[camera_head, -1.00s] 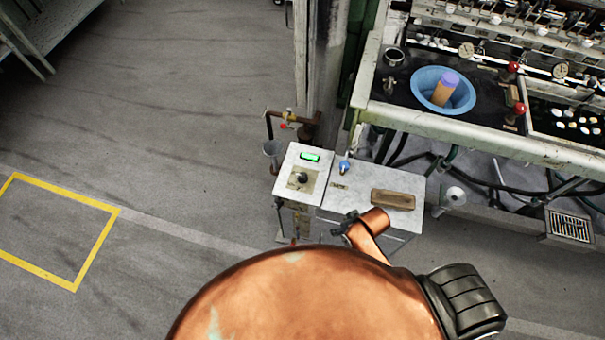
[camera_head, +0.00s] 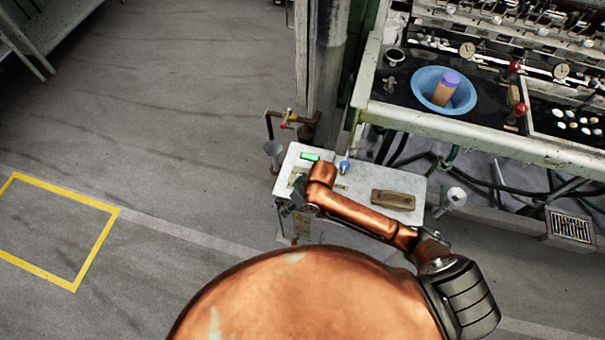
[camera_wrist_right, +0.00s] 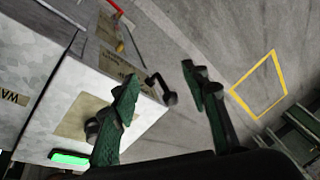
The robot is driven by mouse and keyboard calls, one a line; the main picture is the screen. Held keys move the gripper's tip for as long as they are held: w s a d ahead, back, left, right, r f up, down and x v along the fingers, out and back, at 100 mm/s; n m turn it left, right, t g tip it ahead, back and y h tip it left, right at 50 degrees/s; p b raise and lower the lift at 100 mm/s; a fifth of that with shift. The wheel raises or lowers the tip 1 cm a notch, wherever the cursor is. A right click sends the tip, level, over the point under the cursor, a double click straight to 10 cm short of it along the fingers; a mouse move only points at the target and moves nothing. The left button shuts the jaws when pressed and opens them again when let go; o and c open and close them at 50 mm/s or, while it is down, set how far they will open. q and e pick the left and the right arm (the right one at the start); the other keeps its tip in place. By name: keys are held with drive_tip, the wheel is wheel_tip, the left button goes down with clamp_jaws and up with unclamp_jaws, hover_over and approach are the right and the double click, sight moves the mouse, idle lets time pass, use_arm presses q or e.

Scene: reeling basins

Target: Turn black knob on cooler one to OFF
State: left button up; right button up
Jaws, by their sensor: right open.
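The cooler is a pale metal cabinet with a green lit display (camera_head: 310,156) on its top, which also shows in the right wrist view (camera_wrist_right: 70,158). A beige plate (camera_wrist_right: 75,122) surrounds the black knob (camera_wrist_right: 92,129). The knob is partly behind one finger in the wrist view and hidden by my right arm in the head view. My right gripper (camera_wrist_right: 158,73) is open, its fingers spread. In the head view the gripper (camera_head: 299,193) is over the cooler's left front edge. One finger overlaps the knob plate; contact cannot be told. My left gripper is out of view.
A brown block (camera_head: 393,199) and a small blue-topped fitting (camera_head: 344,167) are on the cabinet top. The reeling bench with a blue basin (camera_head: 428,81) stands behind at the right. A pipe with a red-handled valve (camera_head: 285,124) is behind the cooler. Floor at left is clear.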

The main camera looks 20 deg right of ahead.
drive_tip(key=w+d+r+h, duration=0.1)
drive_tip(key=w, duration=0.4)
wheel_tip(320, 180, up, 5)
drive_tip(key=m+g+h, duration=0.1)
drive_tip(key=m+h, duration=0.1)
drive_tip(key=h, duration=0.1)
hover_over(303, 174)
drive_tip(key=shift+s+a, duration=0.25)
drive_tip(key=shift+s, duration=0.2)
drive_tip(key=shift+w+d+m, duration=0.1)
drive_tip(key=shift+d+m, duration=0.05)
drive_tip(key=shift+m, duration=0.15)
wheel_tip(303, 174, down, 8)
drive_tip(key=shift+r+b, duration=0.25)
drive_tip(key=shift+b, duration=0.85)
drive_tip(key=shift+c, duration=0.3)
clamp_jaws()
